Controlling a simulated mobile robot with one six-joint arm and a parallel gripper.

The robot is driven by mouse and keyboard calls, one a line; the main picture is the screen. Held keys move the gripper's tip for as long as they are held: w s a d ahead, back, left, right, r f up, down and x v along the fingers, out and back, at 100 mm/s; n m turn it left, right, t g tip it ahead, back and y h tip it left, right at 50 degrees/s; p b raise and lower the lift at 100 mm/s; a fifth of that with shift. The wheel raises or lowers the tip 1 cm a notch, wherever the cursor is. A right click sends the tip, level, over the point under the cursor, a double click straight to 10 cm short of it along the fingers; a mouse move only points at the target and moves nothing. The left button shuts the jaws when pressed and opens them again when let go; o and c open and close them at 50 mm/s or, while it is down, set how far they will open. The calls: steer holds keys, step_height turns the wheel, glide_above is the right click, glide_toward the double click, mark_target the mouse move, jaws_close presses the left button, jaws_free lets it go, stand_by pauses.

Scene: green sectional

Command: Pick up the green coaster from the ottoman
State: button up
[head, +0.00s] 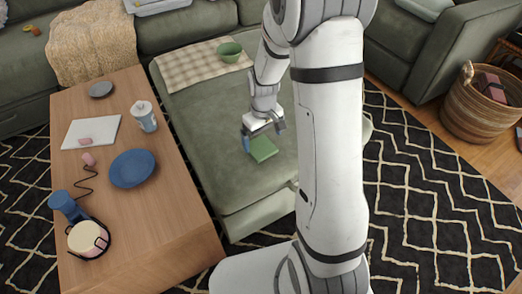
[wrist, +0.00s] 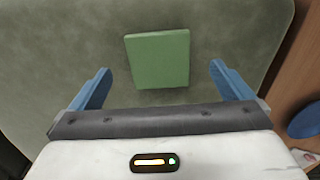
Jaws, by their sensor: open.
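The green coaster (head: 262,149) is a flat square lying on the grey-green ottoman (head: 200,120). It also shows in the wrist view (wrist: 158,59), in front of my gripper and between the lines of its two fingers. My gripper (head: 263,138) is open and empty, with blue fingertips. In the wrist view my gripper (wrist: 155,88) has one finger to each side of the coaster, with a gap on both sides. The coaster lies a little beyond the fingertips in that view. In the head view my gripper is just above and behind the coaster; the exact height is hard to tell.
A green bowl (head: 230,52) and a checkered cloth (head: 200,68) are at the ottoman's far end. A wicker basket (head: 470,110) stands at right.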

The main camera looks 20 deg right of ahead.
mark_target(263, 149)
step_height(263, 149, down, 5)
steer(key=shift+w+f+b, duration=0.1)
steer(key=shift+w+b, duration=0.05)
steer(key=shift+b, duration=1.1)
steer(key=shift+c, duration=0.3)
steer(key=c, duration=1)
